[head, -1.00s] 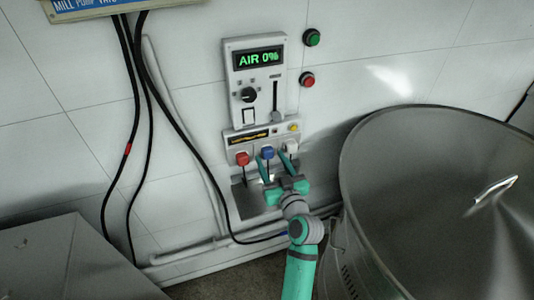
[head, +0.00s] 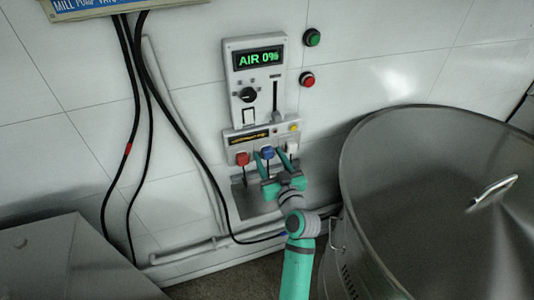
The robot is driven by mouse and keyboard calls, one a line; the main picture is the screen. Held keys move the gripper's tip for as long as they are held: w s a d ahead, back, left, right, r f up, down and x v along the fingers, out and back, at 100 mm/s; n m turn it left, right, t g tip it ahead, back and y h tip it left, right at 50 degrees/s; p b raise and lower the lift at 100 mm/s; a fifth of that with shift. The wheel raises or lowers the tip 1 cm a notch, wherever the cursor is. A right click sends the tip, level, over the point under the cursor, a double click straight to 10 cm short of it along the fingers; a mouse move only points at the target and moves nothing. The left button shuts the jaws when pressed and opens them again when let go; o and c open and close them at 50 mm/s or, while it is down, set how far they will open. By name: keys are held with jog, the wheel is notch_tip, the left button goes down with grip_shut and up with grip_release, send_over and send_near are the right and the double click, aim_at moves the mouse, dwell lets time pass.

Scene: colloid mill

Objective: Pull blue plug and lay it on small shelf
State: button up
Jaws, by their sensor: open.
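The blue plug (head: 267,153) sits in the middle of the socket strip (head: 252,137) on the wall, between a red plug (head: 243,158) and a white plug (head: 292,148). My gripper (head: 271,159) is open in front of the strip, with one teal finger on each side of the blue plug. I cannot tell whether the fingers touch it. The small grey shelf (head: 243,203) is just below the strip, partly hidden by my gripper and arm.
A control panel (head: 255,75) reading "AIR 0%" is above the strip, with green (head: 312,38) and red (head: 307,79) buttons beside it. A large steel vat (head: 400,190) stands close on the right. Black cables (head: 133,130) hang at left. A metal cabinet (head: 70,260) fills the lower left.

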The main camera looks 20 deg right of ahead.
aim_at(268, 156)
jog(key=shift+d, duration=0.1)
dwell(0.3)
jog(key=shift+a, duration=0.25)
jog(key=c, duration=0.6)
jog(key=shift+d, duration=0.2)
grip_shut()
jog(key=shift+s+d, duration=0.1)
jog(key=shift+d, duration=0.05)
jog(key=shift+s, duration=3)
